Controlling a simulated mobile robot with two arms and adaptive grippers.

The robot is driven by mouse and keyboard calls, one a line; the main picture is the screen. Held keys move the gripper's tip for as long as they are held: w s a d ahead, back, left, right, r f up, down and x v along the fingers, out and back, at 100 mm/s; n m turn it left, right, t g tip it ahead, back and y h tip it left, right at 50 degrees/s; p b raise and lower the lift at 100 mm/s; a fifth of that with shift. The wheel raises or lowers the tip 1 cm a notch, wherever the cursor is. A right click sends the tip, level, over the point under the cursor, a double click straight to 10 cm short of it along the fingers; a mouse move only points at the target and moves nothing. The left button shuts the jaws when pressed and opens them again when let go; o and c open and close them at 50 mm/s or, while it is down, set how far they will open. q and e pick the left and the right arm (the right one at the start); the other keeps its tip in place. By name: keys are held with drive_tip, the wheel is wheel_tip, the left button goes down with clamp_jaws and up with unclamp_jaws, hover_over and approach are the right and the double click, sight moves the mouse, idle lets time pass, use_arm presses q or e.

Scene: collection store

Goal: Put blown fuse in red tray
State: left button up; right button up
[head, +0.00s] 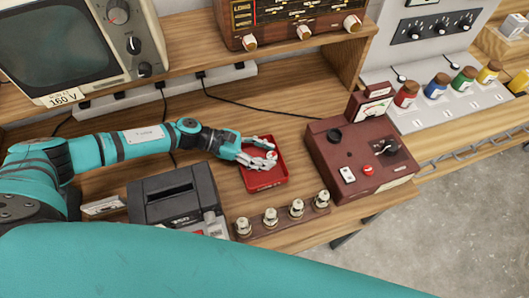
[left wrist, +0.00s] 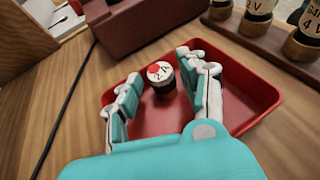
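The red tray (head: 268,180) lies on the wooden bench, and it also fills the middle of the left wrist view (left wrist: 252,100). A small fuse (left wrist: 160,74) with a white top, a red dot and a dark body stands upright in the tray near its far wall. My left gripper (head: 262,157) is over the tray. In the left wrist view my left gripper's fingers (left wrist: 158,82) are spread on either side of the fuse, with a gap visible on its left. In the head view the fingers partly hide the fuse. My right gripper is out of view.
A dark wooden block (head: 322,203) with several fuses stands in front of the tray. A dark red tester box (head: 325,155) is to the right, a black device (head: 170,197) to the left. A shelf with an oscilloscope and radio (head: 290,20) stands behind.

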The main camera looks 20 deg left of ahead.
use_arm(q)
drive_tip(key=shift+o, duration=0.5)
drive_tip(key=shift+r, duration=0.15)
drive_tip(key=shift+r+p, duration=0.3)
drive_tip(key=shift+p, duration=0.1)
drive_tip(key=b+v, duration=0.1)
drive_tip(key=v, duration=0.2)
drive_tip(key=b+v, duration=0.2)
drive_tip(key=v, duration=0.2)
drive_tip(key=b+v, duration=0.1)
drive_tip(key=v, duration=0.2)
drive_tip(key=shift+s+a+f, duration=0.1)
drive_tip(key=shift+a+f, duration=0.05)
drive_tip(key=shift+a, duration=0.3)
drive_tip(key=shift+s+a+r+b, duration=0.1)
drive_tip(key=shift+a+r+b, duration=0.2)
drive_tip(key=shift+a+r, duration=0.15)
drive_tip(key=shift+f, duration=0.1)
